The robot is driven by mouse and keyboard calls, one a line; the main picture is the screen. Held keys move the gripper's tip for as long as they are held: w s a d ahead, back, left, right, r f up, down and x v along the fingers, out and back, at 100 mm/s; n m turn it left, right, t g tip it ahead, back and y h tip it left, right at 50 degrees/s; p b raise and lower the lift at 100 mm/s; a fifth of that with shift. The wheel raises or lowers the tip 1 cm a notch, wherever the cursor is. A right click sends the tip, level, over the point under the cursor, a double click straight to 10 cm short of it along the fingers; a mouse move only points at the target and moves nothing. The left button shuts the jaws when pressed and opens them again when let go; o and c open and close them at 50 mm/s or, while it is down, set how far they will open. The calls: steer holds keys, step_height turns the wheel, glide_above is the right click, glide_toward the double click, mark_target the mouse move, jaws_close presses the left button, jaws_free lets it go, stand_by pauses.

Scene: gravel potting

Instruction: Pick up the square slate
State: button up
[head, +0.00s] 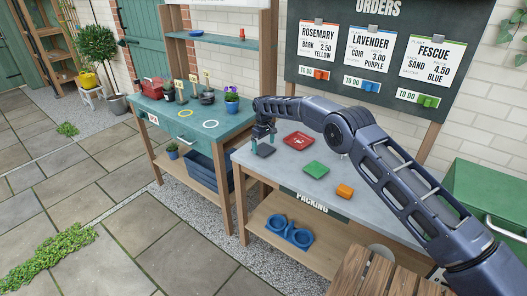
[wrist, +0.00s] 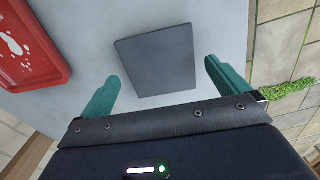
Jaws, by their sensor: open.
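The square slate (head: 265,150) is a flat dark grey tile lying on the packing table near its left end. In the wrist view the slate (wrist: 157,62) lies just beyond my fingertips, slightly turned, with bare tabletop around it. My gripper (head: 263,133) is above the slate, pointing down. In the wrist view my gripper (wrist: 160,78) shows two green fingers spread wide, one on each side of the slate's near part. Nothing is between the fingers, and they appear apart from the slate.
A red tray (head: 299,140) lies right of the slate; it also shows in the wrist view (wrist: 45,75). A green block (head: 315,170) and an orange block (head: 344,191) lie farther right on the grey table (head: 285,175). A green bench (head: 190,122) with pots stands left.

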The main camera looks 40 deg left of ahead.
steer(key=shift+f, duration=0.95)
steer(key=shift+f, duration=0.2)
steer(key=c, duration=1)
